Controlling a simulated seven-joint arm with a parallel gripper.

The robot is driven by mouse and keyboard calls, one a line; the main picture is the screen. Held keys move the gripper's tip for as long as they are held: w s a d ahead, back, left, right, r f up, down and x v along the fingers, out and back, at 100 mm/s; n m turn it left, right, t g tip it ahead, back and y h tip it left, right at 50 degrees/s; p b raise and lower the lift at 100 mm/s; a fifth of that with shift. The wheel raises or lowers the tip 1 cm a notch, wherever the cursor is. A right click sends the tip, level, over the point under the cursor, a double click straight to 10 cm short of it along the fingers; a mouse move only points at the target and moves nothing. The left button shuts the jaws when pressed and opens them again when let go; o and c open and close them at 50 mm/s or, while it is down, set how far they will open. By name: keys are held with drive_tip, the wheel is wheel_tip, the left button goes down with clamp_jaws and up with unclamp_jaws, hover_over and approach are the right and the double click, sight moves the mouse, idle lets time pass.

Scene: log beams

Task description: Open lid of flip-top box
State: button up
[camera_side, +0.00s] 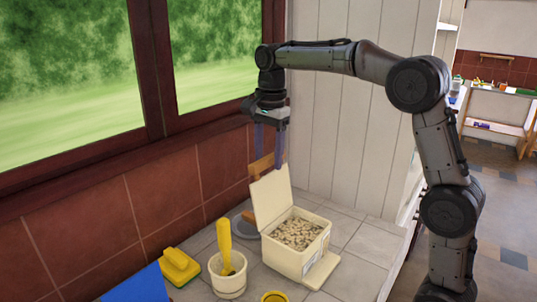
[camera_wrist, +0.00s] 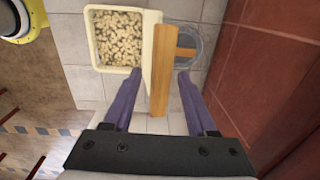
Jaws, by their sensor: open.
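The flip-top box (camera_side: 292,255) is cream and stands on the tiled counter, filled with small pale pieces. Its lid (camera_side: 272,196) stands up, tilted slightly back, so the box is open. In the wrist view the box (camera_wrist: 93,55) is at upper left and the lid (camera_wrist: 151,45) shows as a narrow pale edge. My gripper (camera_side: 269,158) is open and points down above and behind the lid. In the wrist view its fingertips (camera_wrist: 157,76) are spread, with the lid edge and a wooden strip between them in the picture. I see no contact with the lid.
The wooden strip (camera_wrist: 172,70) lies beside the lid, near a round grey dish (camera_wrist: 188,46). A yellow-handled tool stands in a cream pot (camera_side: 228,284) left of the box. A yellow brush (camera_side: 180,267) and blue item (camera_side: 140,286) lie further left. The tiled wall (camera_side: 155,205) is close behind.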

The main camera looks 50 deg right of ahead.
drive_tip(key=shift+r, duration=0.1)
wheel_tip(320, 180, up, 14)
drive_tip(key=shift+s+f, duration=0.2)
drive_tip(key=shift+s, duration=0.15)
idle(0.6)
